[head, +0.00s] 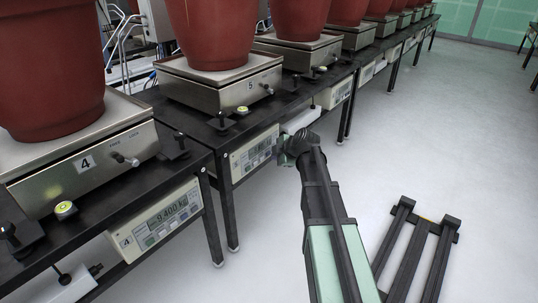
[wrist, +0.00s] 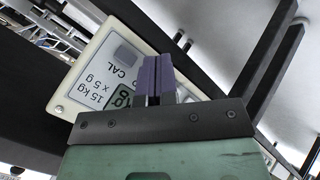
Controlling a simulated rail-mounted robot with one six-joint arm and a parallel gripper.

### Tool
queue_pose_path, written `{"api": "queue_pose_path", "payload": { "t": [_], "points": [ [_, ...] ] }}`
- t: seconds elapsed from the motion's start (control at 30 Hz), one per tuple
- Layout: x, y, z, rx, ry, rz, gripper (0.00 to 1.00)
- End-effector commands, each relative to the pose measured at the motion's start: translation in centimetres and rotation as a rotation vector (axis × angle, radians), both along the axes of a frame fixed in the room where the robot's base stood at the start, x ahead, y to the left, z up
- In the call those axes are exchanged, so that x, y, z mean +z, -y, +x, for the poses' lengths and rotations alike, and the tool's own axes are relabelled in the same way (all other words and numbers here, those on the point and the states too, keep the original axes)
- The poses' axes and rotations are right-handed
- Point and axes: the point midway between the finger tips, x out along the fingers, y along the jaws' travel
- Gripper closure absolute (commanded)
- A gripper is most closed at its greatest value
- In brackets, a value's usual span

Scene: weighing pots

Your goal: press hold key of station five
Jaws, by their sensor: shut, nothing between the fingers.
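Station five's indicator panel (head: 240,160) hangs under the front edge of the bench, below the scale labelled 5 (head: 228,97). Its display is lit, but its keys are too small to tell apart. My gripper (head: 283,150) is at the panel's right end in the head view. In the wrist view the panel (wrist: 88,62) appears rotated, with "15 kg x 5 g" and a grey key marked CAL (wrist: 126,55). The purple fingers of my gripper (wrist: 158,78) are shut and empty, over the panel's edge and part of its display. The hold key is not identifiable; contact cannot be told.
Station four's scale (head: 75,172) and panel (head: 160,220) stand to the left, its display reading about 9.400 kg. Black knobs line the bench. Red pots (head: 210,35) stand on the scales. The floor (head: 430,130) to the right is mostly clear.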

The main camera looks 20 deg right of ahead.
Motion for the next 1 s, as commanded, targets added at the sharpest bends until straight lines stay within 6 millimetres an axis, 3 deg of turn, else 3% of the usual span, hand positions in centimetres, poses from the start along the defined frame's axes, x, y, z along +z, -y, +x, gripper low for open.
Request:
{"api": "queue_pose_path", "payload": {
  "t": [1.0],
  "points": [
    [0.0, -0.45, 0.75, 0.001, 0.0, 0.001, 1.0]
  ]
}}
